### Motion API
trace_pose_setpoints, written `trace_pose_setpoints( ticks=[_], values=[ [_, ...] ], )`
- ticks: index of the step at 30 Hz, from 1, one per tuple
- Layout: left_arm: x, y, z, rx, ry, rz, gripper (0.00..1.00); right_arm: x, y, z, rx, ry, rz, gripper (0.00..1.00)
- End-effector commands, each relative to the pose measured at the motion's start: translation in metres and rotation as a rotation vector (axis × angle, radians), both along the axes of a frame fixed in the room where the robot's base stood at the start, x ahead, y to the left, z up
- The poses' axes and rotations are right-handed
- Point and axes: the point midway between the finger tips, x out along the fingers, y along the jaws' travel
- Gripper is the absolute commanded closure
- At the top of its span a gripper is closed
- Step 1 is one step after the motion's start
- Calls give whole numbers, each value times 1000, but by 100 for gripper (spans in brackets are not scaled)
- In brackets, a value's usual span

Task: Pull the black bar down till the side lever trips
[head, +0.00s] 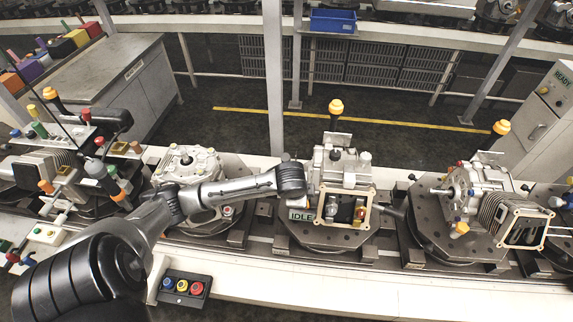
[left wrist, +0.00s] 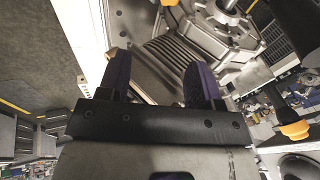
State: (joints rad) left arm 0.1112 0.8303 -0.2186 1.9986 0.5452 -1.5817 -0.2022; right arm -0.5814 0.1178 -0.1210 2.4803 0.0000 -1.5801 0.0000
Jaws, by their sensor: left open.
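My left gripper (left wrist: 160,66) is open, with its two dark fingers apart and nothing visibly held. Behind the fingers in the left wrist view is a grey finned housing (left wrist: 178,62) with a round cover; I cannot tell whether they touch. I cannot make out the side lever. My right gripper is not in view.
Several round fixtures with grey housings stand along the conveyor. The right finned housing (head: 492,212) is beside the middle one. A button box (head: 184,288) sits at the front edge. Orange-topped posts (head: 335,107) and an upright column (head: 273,80) rise among the fixtures.

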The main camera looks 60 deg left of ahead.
Motion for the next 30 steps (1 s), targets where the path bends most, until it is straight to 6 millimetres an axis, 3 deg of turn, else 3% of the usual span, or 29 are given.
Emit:
trace_pose_setpoints(
  ticks=[1,3,6,9,12,18,24,30],
  values=[
    [20,37,22,48,-12,17,41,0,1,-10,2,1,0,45],
    [35,77,52,84,-11,34,41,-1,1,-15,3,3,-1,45],
    [45,129,94,113,7,36,41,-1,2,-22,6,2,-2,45],
    [41,170,123,90,76,-53,41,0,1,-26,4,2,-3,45],
    [34,185,130,33,144,-212,41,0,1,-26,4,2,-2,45],
    [20,194,129,-107,193,-588,41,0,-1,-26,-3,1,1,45],
    [12,195,131,-211,124,-913,41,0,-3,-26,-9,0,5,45],
    [9,196,136,-250,45,-1087,41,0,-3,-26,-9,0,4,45]
  ],
)
